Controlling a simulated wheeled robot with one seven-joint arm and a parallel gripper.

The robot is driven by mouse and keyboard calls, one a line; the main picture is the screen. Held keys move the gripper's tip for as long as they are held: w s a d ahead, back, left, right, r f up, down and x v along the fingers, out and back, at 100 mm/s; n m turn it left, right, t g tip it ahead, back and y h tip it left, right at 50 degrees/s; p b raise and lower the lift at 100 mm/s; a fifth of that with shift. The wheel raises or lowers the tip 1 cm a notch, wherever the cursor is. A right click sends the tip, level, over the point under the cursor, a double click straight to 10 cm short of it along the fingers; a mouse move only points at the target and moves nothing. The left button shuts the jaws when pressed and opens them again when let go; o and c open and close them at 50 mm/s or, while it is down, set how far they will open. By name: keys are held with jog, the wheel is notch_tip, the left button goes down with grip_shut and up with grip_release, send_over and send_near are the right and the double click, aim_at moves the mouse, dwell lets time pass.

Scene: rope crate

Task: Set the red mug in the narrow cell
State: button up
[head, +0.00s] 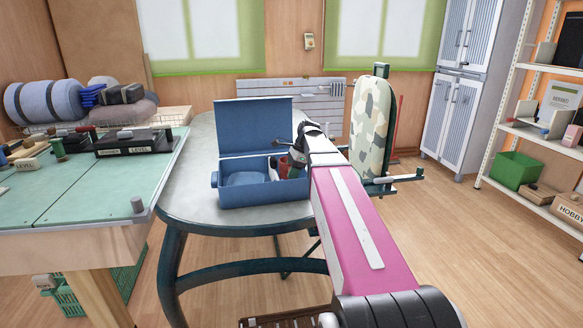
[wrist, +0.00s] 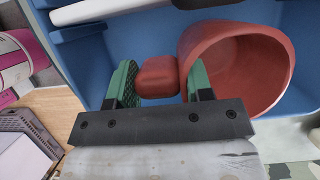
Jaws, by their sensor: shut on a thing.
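The red mug (wrist: 245,62) shows large at the right of the wrist view, its open mouth facing the camera. My gripper (wrist: 160,80) has its green fingers on either side of the mug's handle (wrist: 158,66) and is shut on it. The blue crate (head: 262,194) stands open on the table, with its raised back panel (head: 255,115) behind. In the head view my gripper (head: 297,160) is at the crate's right part, and a bit of red shows beside it. Blue crate walls (wrist: 84,52) lie behind the mug. My arm hides the crate's right end, and I cannot tell how deep the mug sits.
A pale object (head: 273,173) stands inside the crate near my gripper. The grey table (head: 190,195) is bare left of the crate. A camouflage-patterned board (head: 371,125) stands at the right. A green workbench (head: 75,195) is at the left.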

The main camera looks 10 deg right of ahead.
jog(key=shift+f, duration=0.7)
dwell(0.6)
jog(key=o, duration=1.2)
jog(key=v, duration=1)
jog(key=shift+d+r, duration=0.25)
jog(key=shift+r, duration=0.1)
